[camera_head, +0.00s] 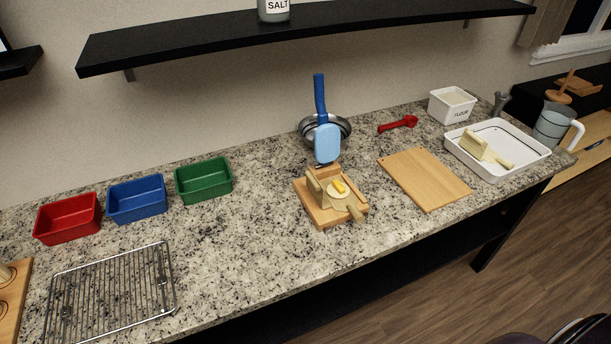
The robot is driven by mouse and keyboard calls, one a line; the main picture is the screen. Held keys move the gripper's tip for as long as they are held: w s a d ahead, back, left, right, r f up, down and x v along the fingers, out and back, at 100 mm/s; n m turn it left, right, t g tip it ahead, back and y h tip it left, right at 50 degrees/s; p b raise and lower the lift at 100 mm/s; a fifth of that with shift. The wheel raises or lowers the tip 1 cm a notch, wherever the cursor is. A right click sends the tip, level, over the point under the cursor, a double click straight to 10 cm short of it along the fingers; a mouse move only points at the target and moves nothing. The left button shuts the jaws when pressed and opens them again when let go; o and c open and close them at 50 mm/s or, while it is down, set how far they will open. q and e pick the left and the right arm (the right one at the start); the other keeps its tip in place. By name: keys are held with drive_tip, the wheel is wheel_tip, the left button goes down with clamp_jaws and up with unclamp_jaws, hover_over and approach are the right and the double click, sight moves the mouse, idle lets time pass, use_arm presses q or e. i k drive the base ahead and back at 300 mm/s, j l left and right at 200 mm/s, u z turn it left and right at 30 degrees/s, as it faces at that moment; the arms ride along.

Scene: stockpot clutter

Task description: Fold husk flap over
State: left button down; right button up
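A pale tan husk (329,201) lies on a small wooden board (319,216) near the middle of the counter. A yellow filling (340,186) sits on the husk's flat middle. One raised flap (314,184) stands up at the husk's left side. A narrow tail (356,212) sticks out toward the front right. A second husk-like piece (474,145) rests in a white tray (530,156) at the right. Neither of my grippers is in view.
Behind the board are a metal bowl (342,130) and a blue spatula (326,142). A bare cutting board (424,180) lies right of it. Red (68,222), blue (137,202) and green (204,184) bins and a wire rack (112,290) are left. Counter space before the board is clear.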

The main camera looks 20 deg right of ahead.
sight(316, 188)
drive_tip(key=k+j, duration=0.25)
drive_tip(key=k, duration=0.25)
drive_tip(key=k+j, duration=0.3)
drive_tip(key=k, duration=0.2)
drive_tip(key=l+u, duration=0.05)
